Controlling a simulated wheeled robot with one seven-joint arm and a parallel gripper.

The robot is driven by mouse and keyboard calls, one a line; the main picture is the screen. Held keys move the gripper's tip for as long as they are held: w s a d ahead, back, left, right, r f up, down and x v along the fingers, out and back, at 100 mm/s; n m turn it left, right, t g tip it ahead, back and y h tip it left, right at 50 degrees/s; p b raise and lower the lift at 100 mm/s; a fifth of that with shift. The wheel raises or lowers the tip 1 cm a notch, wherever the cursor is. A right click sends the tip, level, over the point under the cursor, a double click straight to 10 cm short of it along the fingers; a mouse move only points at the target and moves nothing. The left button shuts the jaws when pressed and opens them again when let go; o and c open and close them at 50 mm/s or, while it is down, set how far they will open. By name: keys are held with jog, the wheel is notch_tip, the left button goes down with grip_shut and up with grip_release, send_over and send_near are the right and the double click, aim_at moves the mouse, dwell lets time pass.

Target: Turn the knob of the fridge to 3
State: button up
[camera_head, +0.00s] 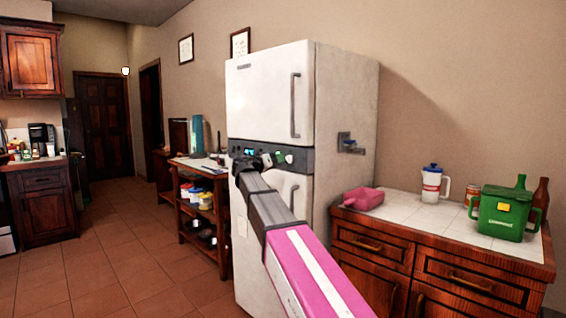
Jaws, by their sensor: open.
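The white fridge (268,95) stands against the wall in the middle of the view, with one door above and one below a dark control band. The band holds a small lit blue display (249,151) and small round knobs (289,158) to its right. The numbers on the knobs are too small to read. My gripper (246,164) is in front of the band's left part, below the display and left of the knobs. It is open with nothing seen in it; its fingertips are small and dark. My arm hides part of the lower door.
A tiled counter (400,208) with a pink container (363,198), a white jug (433,185) and a green box (504,214) stands to the right. A wooden shelf cart (203,178) stands left of the fridge. The tiled floor at left is clear.

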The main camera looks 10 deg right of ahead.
jog(key=v, duration=0.5)
jog(key=shift+d+f, duration=0.1)
jog(key=shift+f, duration=0.05)
jog(key=s+d+f+n+g+y, duration=0.1)
jog(key=s+d+f+g+y, duration=0.15)
jog(key=f, duration=0.85)
jog(key=s+d+f+n+g+y, duration=0.1)
jog(key=s+d+f+y, duration=0.2)
jog(key=f, duration=0.7)
jog(key=s+d+f+n+g+y, duration=0.1)
jog(key=s+d+f+g, duration=0.3)
jog(key=f, duration=0.7)
jog(key=s+f+n+g+y, duration=0.1)
jog(key=s+f+g+y, duration=0.2)
jog(key=s+f+y, duration=0.5)
jog(key=s+a+f, duration=0.1)
jog(key=s+f, duration=1.2)
jog(key=shift+s+n, duration=0.25)
jog(key=shift+n, duration=0.15)
